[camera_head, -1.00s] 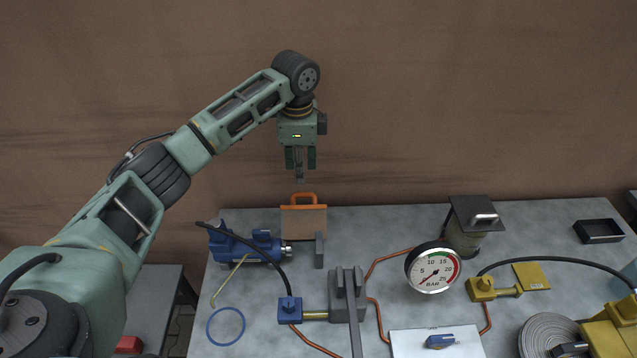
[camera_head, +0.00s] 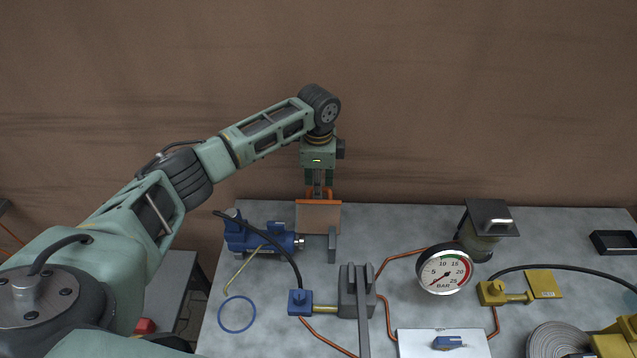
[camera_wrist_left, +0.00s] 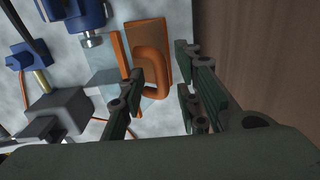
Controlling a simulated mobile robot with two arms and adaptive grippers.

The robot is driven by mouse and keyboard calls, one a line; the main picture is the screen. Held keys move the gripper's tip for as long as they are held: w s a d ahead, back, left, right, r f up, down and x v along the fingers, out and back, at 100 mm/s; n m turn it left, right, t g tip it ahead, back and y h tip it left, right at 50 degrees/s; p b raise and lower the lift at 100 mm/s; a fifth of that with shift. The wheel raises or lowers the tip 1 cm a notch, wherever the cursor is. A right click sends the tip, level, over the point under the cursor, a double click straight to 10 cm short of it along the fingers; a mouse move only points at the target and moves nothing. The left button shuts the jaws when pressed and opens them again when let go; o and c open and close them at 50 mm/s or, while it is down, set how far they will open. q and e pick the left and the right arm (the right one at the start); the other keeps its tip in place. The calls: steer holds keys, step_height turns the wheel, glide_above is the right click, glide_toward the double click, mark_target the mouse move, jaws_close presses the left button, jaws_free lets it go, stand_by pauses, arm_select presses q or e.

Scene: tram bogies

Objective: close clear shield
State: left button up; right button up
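The clear shield (camera_head: 318,218) stands raised at the back of the bench in the head view, with an orange top edge and an orange loop handle (camera_head: 329,193). The backdrop colour shows through its panel. My left gripper (camera_head: 319,187) points down at the handle, its fingers overlapping it in this view. In the left wrist view the handle (camera_wrist_left: 152,75) lies between the finger pairs of my left gripper (camera_wrist_left: 160,88), with gaps beside it, so the gripper is open. Contact cannot be told. My right gripper is not in view.
A blue pump (camera_head: 258,237) stands left of the shield, and a grey block with a lever (camera_head: 356,290) stands in front. A pressure gauge (camera_head: 444,271) and a lidded jar (camera_head: 483,243) are to the right. Hoses and copper pipes cross the bench (camera_head: 400,220).

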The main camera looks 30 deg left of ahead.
arm_select(q)
steer(key=shift+c, duration=0.2)
jaws_close()
stand_by(0.4)
